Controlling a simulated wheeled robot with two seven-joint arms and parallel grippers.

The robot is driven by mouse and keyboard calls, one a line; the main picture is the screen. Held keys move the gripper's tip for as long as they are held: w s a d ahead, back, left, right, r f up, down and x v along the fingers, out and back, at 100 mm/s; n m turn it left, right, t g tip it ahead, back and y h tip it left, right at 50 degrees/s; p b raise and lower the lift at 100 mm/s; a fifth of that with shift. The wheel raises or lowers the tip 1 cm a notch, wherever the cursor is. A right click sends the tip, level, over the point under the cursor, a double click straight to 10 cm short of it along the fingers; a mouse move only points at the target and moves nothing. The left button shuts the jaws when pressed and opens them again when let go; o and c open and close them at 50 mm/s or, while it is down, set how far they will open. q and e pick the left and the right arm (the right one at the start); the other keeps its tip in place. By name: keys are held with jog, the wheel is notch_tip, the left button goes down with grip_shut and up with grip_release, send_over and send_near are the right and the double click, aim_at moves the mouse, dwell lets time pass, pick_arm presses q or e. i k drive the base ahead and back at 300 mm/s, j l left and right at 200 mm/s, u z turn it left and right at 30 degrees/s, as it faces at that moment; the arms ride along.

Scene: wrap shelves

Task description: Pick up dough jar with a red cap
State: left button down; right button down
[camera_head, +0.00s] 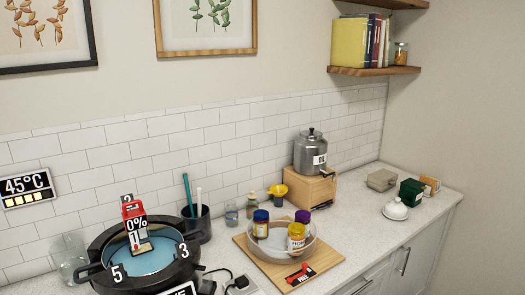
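Neither of my grippers is in view. A glass bowl (262,251) stands on a wooden board (319,261) and holds small jars. One is a jar with a blue cap (261,217). Another is a labelled jar with a pale yellow cap (296,236), at the front. A jar with a purple cap (303,217) stands behind it, partly hidden. I cannot make out a jar with a red cap in the bowl. A red-topped object (133,209) stands at the black pot, partly covered by a "0%" label; I cannot tell whether it is a jar.
A black pot (104,245) with blue contents stands at the left. A dark cup (199,220) holds utensils. A metal dispenser (308,150) stands on a wooden box (301,186). A red-and-black tool (300,274) lies on the board. The counter's right part has small items and free room.

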aim_at(136, 221)
jog(key=u, duration=1)
